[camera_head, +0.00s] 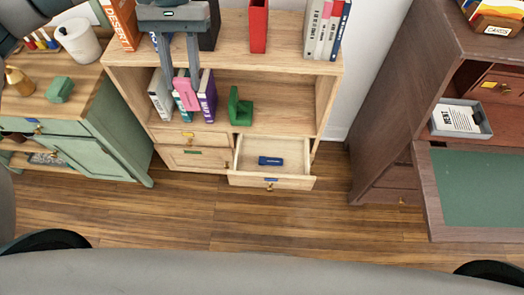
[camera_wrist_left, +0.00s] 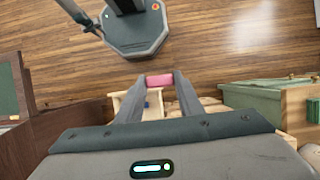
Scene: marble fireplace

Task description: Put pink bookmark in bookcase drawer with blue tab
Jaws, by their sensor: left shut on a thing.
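My left gripper (camera_head: 185,82) reaches down in front of the bookcase (camera_head: 285,80) and is shut on the pink bookmark (camera_head: 185,95). In the left wrist view the bookmark (camera_wrist_left: 160,80) sits across the fingertips. The bookcase drawer with the blue tab (camera_head: 271,181) is pulled open at the lower right, below and to the right of the gripper. A dark blue object (camera_head: 270,161) lies in it. The drawer (camera_wrist_left: 122,104) also shows in the left wrist view. My right arm shows small in the left wrist view; its jaws are unclear.
Books (camera_head: 207,96) and a green bookend (camera_head: 239,107) stand on the shelf behind the gripper. Closed drawers with yellow (camera_head: 188,135) and green (camera_head: 193,152) tabs are left of the open one. A green cabinet (camera_head: 115,125) stands left, a dark desk (camera_head: 395,110) right.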

